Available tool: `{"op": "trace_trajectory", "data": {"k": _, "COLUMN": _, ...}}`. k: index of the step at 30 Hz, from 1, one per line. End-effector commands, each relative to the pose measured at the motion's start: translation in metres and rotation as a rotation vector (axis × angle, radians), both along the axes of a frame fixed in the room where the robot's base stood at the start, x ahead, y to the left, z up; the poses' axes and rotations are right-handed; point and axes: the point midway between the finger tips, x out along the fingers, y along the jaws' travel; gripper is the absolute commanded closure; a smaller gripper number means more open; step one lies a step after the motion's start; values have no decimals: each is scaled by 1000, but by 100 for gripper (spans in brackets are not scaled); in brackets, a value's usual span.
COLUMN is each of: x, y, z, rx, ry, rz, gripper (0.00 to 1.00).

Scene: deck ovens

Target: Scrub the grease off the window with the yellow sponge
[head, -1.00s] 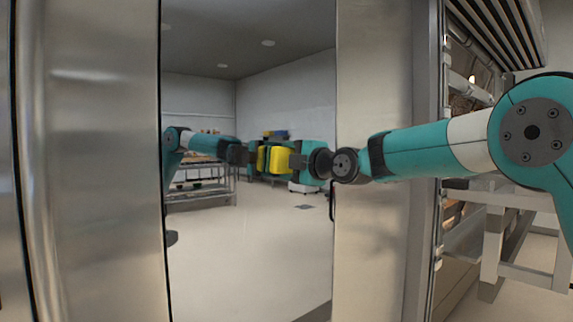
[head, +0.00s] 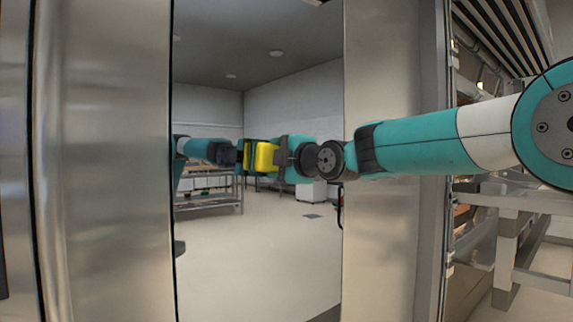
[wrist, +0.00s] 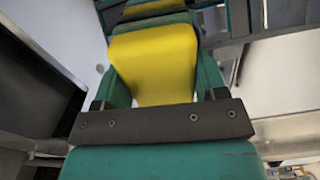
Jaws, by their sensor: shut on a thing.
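My gripper (head: 276,156) is shut on the yellow sponge (head: 264,156), which it holds out in front of the window (head: 255,255). The window is a tall, mirror-like pane in a steel door, and it reflects my arm and the sponge. In the wrist view the yellow sponge (wrist: 158,62) sits between the two teal fingers of my gripper (wrist: 163,80). Its reflection shows just beyond its far end. I cannot tell whether the sponge touches the glass. No grease can be made out on the pane.
Brushed steel panels (head: 110,170) flank the pane on the left and right (head: 385,230). A dark door handle (head: 340,205) is at the pane's right edge. A rack and a bench (head: 510,225) stand at the far right.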

Motion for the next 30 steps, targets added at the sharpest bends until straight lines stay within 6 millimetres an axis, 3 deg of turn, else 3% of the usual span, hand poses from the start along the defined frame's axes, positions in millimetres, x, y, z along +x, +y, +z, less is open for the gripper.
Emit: {"op": "trace_trajectory", "data": {"k": 30, "x": -34, "y": 55, "z": -2, "rx": -1, "ry": 1, "rz": 7, "gripper": 53}}
